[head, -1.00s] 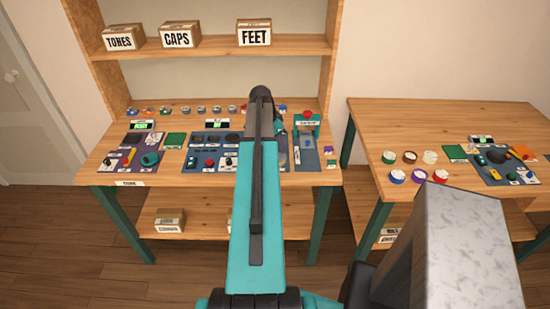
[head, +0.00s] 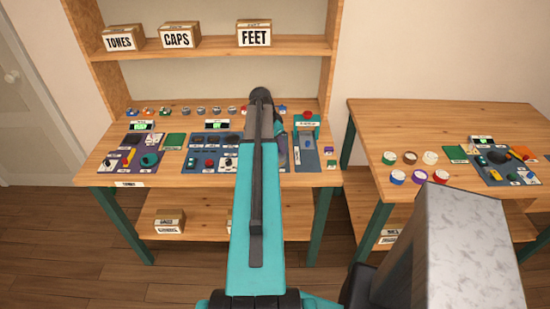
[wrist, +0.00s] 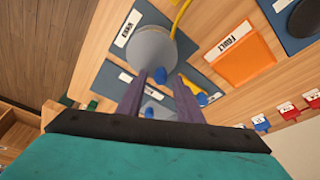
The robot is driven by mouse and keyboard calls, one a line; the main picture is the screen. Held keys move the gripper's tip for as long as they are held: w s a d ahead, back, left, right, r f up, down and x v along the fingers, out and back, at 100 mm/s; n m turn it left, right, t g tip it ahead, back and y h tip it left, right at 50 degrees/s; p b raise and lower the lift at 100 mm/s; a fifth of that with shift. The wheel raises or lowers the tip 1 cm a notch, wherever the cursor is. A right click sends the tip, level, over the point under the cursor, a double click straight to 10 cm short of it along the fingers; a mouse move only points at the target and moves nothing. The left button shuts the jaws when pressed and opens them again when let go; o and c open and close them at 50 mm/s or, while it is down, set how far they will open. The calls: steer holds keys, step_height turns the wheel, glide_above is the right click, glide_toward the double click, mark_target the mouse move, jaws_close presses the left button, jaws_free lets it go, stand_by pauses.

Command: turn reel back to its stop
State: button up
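In the wrist view a round grey disc, which I take to be the reel (wrist: 148,48), lies on a dark blue panel with a white label beside it. A small blue knob (wrist: 160,75) stands at its near edge. My gripper (wrist: 160,82) points at this edge, its two purple-grey fingers apart, one on each side of the knob. I see gaps beside the knob, and cannot tell whether a finger touches it. In the head view my arm hides the reel and the gripper.
An orange FAULT pad (wrist: 240,55) and a second blue knob (wrist: 202,99) lie right of the fingers. A yellow cord (wrist: 181,15) runs near the disc. The workbench (head: 110,160) carries several panels; a second table (head: 400,115) stands at the right.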

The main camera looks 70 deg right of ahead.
steer(key=c, duration=0.6)
steer(key=shift+w, duration=0.45)
steer(key=shift+w+a, duration=0.2)
steer(key=shift+w, duration=0.05)
steer(key=shift+w+a+b, duration=0.3)
steer(key=shift+w+a, duration=0.3)
steer(key=shift+a, duration=0.2)
stand_by(1.1)
steer(key=shift+a, duration=0.4)
steer(key=shift+o, duration=0.5)
steer(key=shift+s, duration=0.15)
